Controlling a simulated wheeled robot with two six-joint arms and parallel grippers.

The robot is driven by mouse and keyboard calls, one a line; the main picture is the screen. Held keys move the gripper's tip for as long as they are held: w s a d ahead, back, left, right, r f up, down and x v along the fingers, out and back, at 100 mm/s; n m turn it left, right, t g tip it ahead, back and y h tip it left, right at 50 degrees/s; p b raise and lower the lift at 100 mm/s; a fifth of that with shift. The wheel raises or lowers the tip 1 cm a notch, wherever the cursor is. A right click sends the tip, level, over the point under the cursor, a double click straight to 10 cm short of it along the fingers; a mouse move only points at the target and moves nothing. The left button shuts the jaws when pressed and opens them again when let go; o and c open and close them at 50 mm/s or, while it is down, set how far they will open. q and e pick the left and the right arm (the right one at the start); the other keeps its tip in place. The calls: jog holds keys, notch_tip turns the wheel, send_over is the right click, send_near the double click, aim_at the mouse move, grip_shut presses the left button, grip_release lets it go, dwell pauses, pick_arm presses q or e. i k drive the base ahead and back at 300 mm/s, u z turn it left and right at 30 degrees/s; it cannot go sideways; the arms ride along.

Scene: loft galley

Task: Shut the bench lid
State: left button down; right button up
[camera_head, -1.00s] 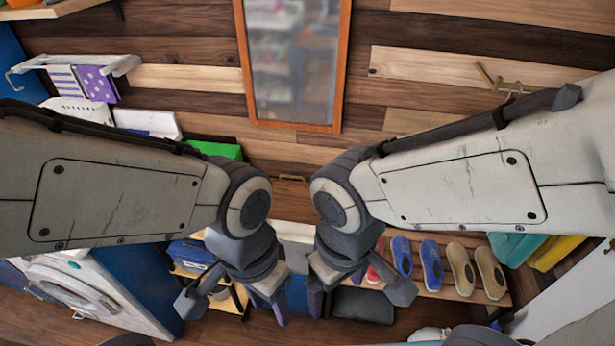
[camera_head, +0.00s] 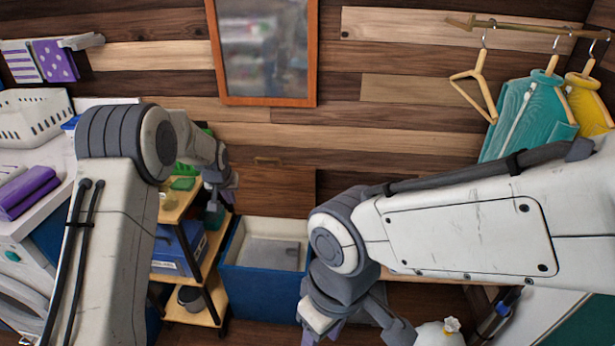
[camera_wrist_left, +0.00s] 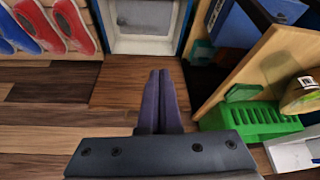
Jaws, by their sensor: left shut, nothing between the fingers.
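The bench (camera_head: 262,285) is a blue box with a pale inside, standing open against the wood wall. Its brown wooden lid (camera_head: 278,192) stands raised behind the opening, with a small handle near its top edge. My left gripper (camera_head: 230,182) is beside the lid's left side, above the shelf; whether it touches the lid is not clear. In the left wrist view its fingers (camera_wrist_left: 160,95) are together and empty, with the open bench (camera_wrist_left: 147,45) beyond them. My right gripper (camera_head: 325,335) hangs low to the right of the bench, its fingertips partly cut off by the frame.
A wooden shelf (camera_head: 205,262) with a blue box stands left of the bench; a green crate (camera_wrist_left: 255,120) shows in the left wrist view. Shoes (camera_wrist_left: 45,25) are at its left. Clothes (camera_head: 530,110) hang at right. A white washing machine (camera_head: 15,265) stands at left.

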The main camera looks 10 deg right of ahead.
aim_at(279, 191)
jog(key=z, duration=0.6)
jog(key=i, duration=1)
jog(key=u, duration=0.3)
